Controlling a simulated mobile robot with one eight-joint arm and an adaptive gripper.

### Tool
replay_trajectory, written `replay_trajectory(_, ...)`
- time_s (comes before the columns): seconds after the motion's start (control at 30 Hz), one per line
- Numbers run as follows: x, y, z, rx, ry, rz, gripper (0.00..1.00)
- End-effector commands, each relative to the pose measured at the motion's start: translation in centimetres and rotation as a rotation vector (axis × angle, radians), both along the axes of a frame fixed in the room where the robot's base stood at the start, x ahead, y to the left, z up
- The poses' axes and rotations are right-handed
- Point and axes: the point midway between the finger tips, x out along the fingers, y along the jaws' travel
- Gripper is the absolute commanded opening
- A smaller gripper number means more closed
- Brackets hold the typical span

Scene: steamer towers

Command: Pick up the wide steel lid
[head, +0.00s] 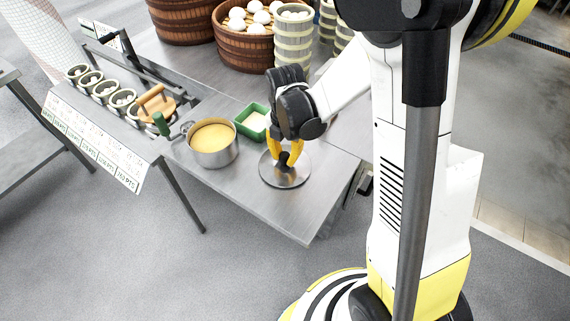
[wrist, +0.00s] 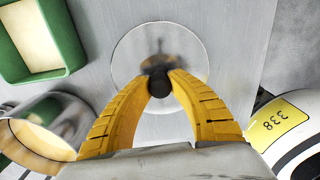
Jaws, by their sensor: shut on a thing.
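The wide steel lid (head: 278,180) is a round, shiny disc with a dark knob (wrist: 159,84) at its middle. It is at the front right of the steel table, and I cannot tell whether it rests on the top or is just above it. In the wrist view the lid (wrist: 128,58) lies beyond my fingertips. My gripper (head: 287,157) has yellow fingers and comes down on the lid from above. Its two fingertips (wrist: 160,85) are shut on the knob, one on each side.
A steel pot with yellow contents (head: 214,157) and a green tray (head: 240,125) stand close to the left of the lid. Bamboo steamers with buns (head: 243,53) and pale stacked steamers (head: 293,45) are at the back. The table's front corner (head: 303,232) is bare.

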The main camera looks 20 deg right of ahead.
Motion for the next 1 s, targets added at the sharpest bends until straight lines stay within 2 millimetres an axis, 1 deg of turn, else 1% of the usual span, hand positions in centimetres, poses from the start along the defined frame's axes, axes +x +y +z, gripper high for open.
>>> replay_trajectory(0.27, 0.0, 0.0, 0.1, 0.0, 0.0, 0.0, 0.0)
replay_trajectory(0.8, 0.0, 0.0, 1.9, 0.0, 0.0, 0.0, 0.0)
replay_trajectory(1.0, 0.0, 0.0, 2.1, 0.0, 0.0, 0.0, 0.0)
